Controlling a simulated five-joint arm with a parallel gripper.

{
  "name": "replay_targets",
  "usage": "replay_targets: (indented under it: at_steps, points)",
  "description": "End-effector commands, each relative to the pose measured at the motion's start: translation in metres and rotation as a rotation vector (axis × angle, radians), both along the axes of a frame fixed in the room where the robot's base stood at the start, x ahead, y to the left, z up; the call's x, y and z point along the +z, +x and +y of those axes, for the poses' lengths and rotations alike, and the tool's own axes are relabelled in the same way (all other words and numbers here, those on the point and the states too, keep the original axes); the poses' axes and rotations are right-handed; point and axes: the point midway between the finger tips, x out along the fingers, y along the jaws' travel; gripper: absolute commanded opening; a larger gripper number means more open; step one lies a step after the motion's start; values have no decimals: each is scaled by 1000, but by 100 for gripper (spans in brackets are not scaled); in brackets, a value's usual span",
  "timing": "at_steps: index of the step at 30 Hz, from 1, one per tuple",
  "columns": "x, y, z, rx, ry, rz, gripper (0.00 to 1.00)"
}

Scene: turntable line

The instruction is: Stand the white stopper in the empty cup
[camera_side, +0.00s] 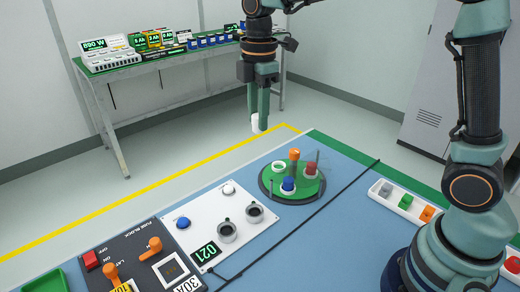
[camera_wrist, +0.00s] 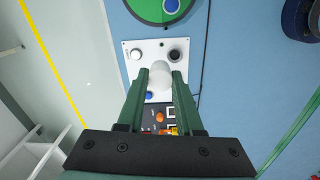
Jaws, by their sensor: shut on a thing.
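My gripper (camera_side: 260,112) is shut on the white stopper (camera_side: 259,124) and holds it in the air, left of and above the turntable in the side view. In the wrist view the white stopper (camera_wrist: 160,77) sits between the two green fingers of my gripper (camera_wrist: 157,85). The green turntable (camera_side: 266,185) carries blue (camera_side: 288,184), red (camera_side: 310,168) and orange (camera_side: 295,154) pieces. A pale ring with a dark green inside (camera_side: 279,166) on it looks like the empty cup. The wrist view shows only part of the turntable (camera_wrist: 148,10) at its top edge.
A white tray (camera_side: 402,202) stands right.

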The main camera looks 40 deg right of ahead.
Motion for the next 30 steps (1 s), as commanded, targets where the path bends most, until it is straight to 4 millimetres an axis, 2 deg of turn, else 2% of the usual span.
replay_targets:
  at_steps: [1, 6, 9, 12, 17, 30]
  points:
    - [-1, 12, -20, -11, 0, 2, 0]
    - [-3, 40, -79, -10, -3, 5, 0]
    - [-4, 49, -105, -7, -4, 7, 0]
    - [-5, 53, -122, -3, -4, 8, 0]
    - [-19, 55, -131, 0, -4, 12, 0]
    - [-124, 54, -130, 0, -4, 14, 0]
